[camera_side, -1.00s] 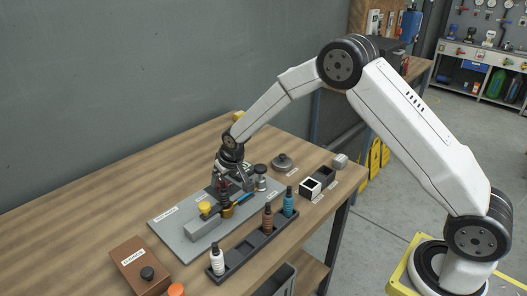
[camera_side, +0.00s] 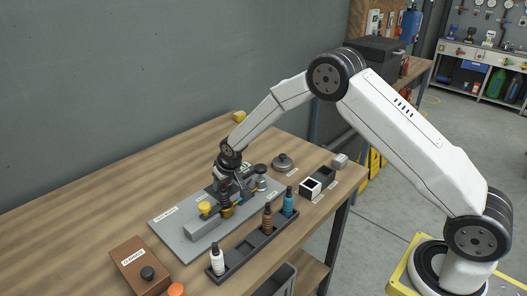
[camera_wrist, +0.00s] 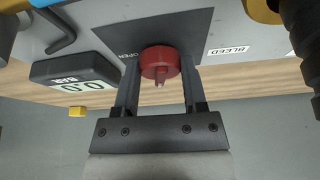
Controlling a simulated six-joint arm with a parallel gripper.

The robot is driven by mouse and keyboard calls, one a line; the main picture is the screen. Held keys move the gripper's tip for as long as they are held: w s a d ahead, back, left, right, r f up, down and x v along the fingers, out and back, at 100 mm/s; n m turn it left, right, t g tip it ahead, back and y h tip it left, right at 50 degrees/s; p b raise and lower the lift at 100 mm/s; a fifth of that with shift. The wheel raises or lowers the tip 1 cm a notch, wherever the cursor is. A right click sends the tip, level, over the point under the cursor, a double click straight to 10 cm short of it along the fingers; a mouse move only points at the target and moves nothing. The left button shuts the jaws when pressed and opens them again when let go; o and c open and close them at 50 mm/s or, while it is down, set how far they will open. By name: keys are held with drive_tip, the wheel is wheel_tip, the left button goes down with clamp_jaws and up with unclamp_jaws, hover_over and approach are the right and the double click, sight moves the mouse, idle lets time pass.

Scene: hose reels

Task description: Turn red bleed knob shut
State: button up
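The red bleed knob (camera_wrist: 160,62) is in the upper middle of the wrist view, on a dark plate (camera_wrist: 95,35). A small pale pointer shows at its lower edge. The word OPEN stands to its left and a BLEED label (camera_wrist: 229,50) to its right. My gripper (camera_wrist: 160,75) has one finger on each side of the knob, and I see no clear gap between fingers and knob. In the side view my gripper (camera_side: 226,192) is low over the grey base plate (camera_side: 172,222); it hides the knob there.
A gauge reading 0.0 BAR (camera_wrist: 75,72) lies left of the knob. A yellow cap (camera_side: 205,207) is near my gripper. A rack (camera_side: 240,256) with several bottles stands in front, a brown box (camera_side: 138,262) at the left. The table's back left is clear.

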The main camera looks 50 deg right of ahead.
clamp_jaws()
drive_tip(key=shift+n+y, duration=0.6)
drive_tip(key=shift+n, duration=0.9)
drive_tip(key=o, duration=1.2)
unclamp_jaws()
drive_tip(key=shift+c, duration=0.2)
drive_tip(key=shift+r, duration=0.1)
drive_tip(key=v, duration=0.7)
drive_tip(key=shift+r, duration=0.35)
drive_tip(key=shift+s+d, duration=0.1)
drive_tip(key=shift+s, duration=0.15)
